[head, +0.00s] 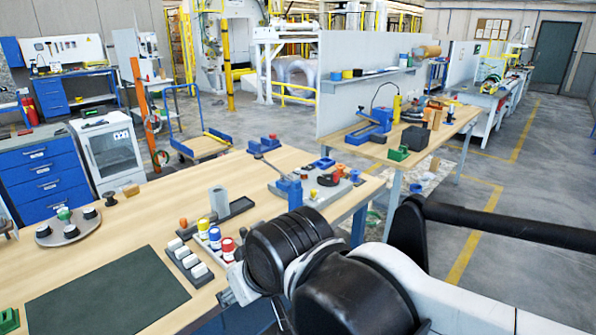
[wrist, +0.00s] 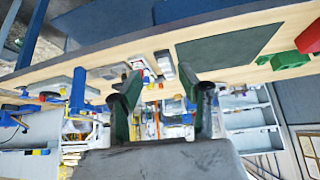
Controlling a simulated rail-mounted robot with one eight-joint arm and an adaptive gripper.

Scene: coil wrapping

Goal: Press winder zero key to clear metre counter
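I cannot make out a zero key or a metre counter in either view, and I cannot tell which device is the winder. A blue device (head: 372,126) with a thin dark loop stands on the second bench in the head view. A smaller blue device (head: 288,188) with a lever is at the near bench's far right corner. My gripper (wrist: 161,92) shows in the wrist view with its two dark fingers spread apart and nothing held between them. The bench edge and small items lie beyond the fingertips. In the head view my arm hides the gripper.
The near wooden bench (head: 140,220) holds a dark green mat (head: 108,295), a grey rack of white pieces (head: 187,259), colour-capped bottles (head: 215,238) and a round plate (head: 68,226). A grey panel (head: 366,85) stands behind the second bench. Open floor (head: 475,225) lies at right.

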